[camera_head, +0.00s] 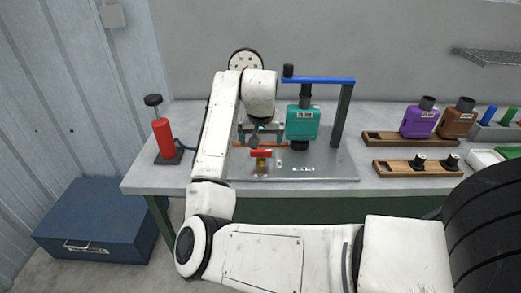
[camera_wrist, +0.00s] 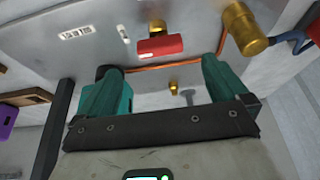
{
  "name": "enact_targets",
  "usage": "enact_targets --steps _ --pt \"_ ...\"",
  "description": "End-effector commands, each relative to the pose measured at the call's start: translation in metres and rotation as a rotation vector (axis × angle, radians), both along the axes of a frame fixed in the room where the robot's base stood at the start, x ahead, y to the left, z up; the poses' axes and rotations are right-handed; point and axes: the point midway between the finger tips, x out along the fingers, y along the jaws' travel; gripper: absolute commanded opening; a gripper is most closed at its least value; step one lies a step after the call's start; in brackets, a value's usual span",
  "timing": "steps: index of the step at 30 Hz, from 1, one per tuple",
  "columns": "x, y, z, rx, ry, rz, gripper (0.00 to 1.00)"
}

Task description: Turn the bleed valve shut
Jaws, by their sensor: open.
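The bleed valve's red handle (camera_head: 261,153) sits on a brass body near the front of the grey metal plate (camera_head: 335,171). Its bar lies roughly left to right. In the wrist view the red handle (camera_wrist: 160,46) shows beyond my fingertips, with brass at its upper edge. My gripper (camera_wrist: 164,76) is open, its two teal fingers wide apart with nothing between them. The handle is apart from both fingers. In the head view my arm's end hangs just behind the valve, and the fingers are mostly hidden.
A teal block (camera_head: 302,122) hangs under a blue bar (camera_head: 318,79) right of the valve. A red hand pump (camera_head: 163,138) stands left. A round gauge (camera_head: 246,58) is behind my arm. A larger brass fitting (camera_wrist: 245,30) is at right in the wrist view. Purple (camera_head: 418,120) and brown blocks stand right.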

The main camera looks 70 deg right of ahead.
Motion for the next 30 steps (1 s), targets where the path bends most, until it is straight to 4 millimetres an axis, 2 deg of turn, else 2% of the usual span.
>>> enact_targets --steps 6,12,24,30 --pt "0.006 -0.014 -0.037 0.002 0.001 0.001 1.0" --pt "0.009 -0.022 -0.058 0.001 0.001 0.001 1.0" --pt "0.01 -0.025 -0.065 -0.001 -0.001 0.001 1.0" --pt "0.01 -0.025 -0.065 -0.001 -0.001 0.001 0.82"
